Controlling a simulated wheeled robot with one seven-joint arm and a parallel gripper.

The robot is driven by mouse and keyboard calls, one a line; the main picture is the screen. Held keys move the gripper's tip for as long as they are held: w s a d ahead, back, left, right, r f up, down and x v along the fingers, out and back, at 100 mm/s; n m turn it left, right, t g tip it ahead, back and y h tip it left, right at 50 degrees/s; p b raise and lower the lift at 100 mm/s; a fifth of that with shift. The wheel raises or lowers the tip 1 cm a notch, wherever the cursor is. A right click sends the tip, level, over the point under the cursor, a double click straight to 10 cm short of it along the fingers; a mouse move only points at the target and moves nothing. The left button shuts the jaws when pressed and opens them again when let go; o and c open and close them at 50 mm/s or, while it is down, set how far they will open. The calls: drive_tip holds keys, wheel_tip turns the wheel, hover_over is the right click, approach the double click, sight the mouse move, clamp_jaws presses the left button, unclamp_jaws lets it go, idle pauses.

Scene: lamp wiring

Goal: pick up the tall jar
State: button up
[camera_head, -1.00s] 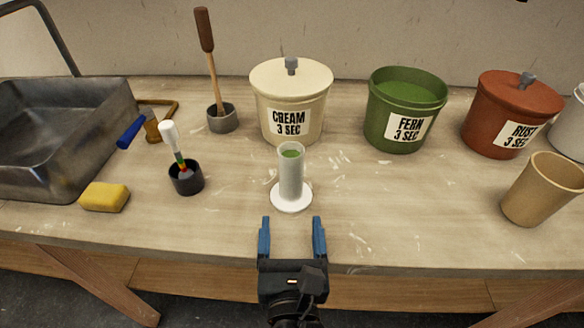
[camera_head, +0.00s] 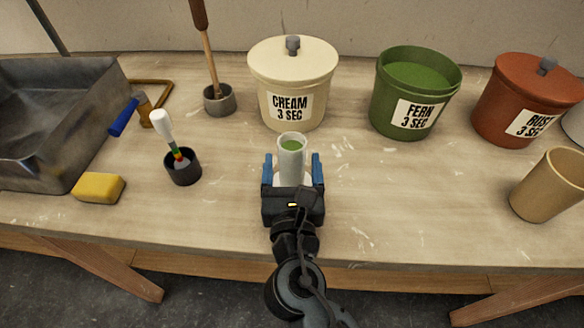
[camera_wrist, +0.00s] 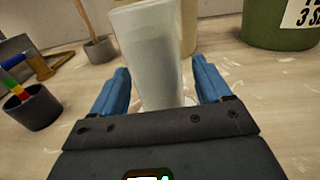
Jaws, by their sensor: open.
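The tall jar (camera_head: 291,157) is a narrow, pale cylinder on a wide white foot, with green inside its top. It stands upright on the bench, in front of the cream bucket. My gripper (camera_head: 292,168) is open, with one blue finger on each side of the jar. In the wrist view the jar (camera_wrist: 150,55) rises between the two fingers (camera_wrist: 160,88), with a visible gap to at least the right one. My gripper's body hides most of the jar's foot.
Behind stand the lidded cream bucket (camera_head: 292,85), the open green bucket (camera_head: 417,95) and the lidded rust bucket (camera_head: 525,100). A tan cup (camera_head: 547,187) is at right. At left are a black cup (camera_head: 183,170), a yellow sponge (camera_head: 98,187) and a metal tray (camera_head: 75,155).

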drive_tip(key=shift+w+a, duration=0.1)
drive_tip(key=shift+w, duration=0.75)
drive_tip(key=c, duration=1.3)
